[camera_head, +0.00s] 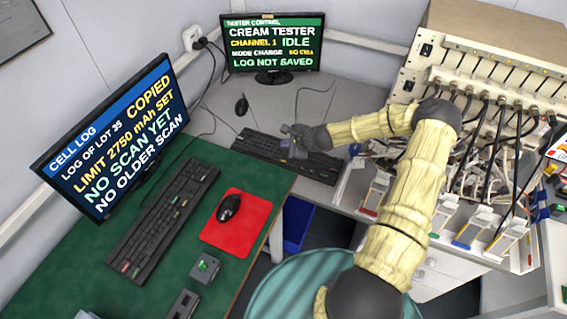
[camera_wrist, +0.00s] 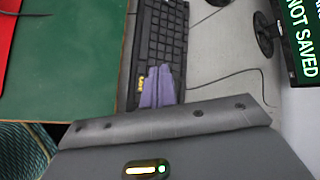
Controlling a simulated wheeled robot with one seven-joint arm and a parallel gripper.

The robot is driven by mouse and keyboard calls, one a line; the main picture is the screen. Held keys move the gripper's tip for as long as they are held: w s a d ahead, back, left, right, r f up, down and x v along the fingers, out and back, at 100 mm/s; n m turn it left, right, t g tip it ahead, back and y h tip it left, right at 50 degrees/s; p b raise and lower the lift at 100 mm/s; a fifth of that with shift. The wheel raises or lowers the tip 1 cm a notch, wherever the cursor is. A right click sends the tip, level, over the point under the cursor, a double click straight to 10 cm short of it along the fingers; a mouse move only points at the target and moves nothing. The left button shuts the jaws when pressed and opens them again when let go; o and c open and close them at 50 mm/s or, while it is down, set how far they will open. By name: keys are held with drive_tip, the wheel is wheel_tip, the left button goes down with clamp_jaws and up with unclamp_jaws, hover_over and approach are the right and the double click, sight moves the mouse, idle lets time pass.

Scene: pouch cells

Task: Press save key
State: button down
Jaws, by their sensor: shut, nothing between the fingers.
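The tester keyboard (camera_head: 262,148) is black and lies on the grey bench below the tester screen. It also shows in the wrist view (camera_wrist: 160,35), with a few yellow-marked keys (camera_wrist: 141,82) just left of my fingertips. I cannot read which key is the save key. My gripper (camera_head: 291,152) is over the middle of this keyboard. Its purple-grey fingers (camera_wrist: 158,76) are closed together with nothing between them and hide some keys. I cannot tell whether they touch the keys. The tester screen (camera_head: 273,43) reads "CHANNEL 1 IDLE" and "LOG NOT SAVED".
A cabled tester rack (camera_head: 480,70) stands at right. A mouse (camera_head: 241,105) lies behind the tester keyboard.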

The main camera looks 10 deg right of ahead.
sight(286, 162)
drive_tip(key=shift+f+b, duration=2)
drive_tip(key=shift+f, duration=1.3)
drive_tip(key=shift+f, duration=0.1)
drive_tip(key=shift+f+b, duration=0.2)
drive_tip(key=shift+b, duration=0.1)
drive_tip(key=shift+f, duration=0.1)
drive_tip(key=shift+w+f, duration=0.1)
drive_tip(key=shift+f, duration=0.1)
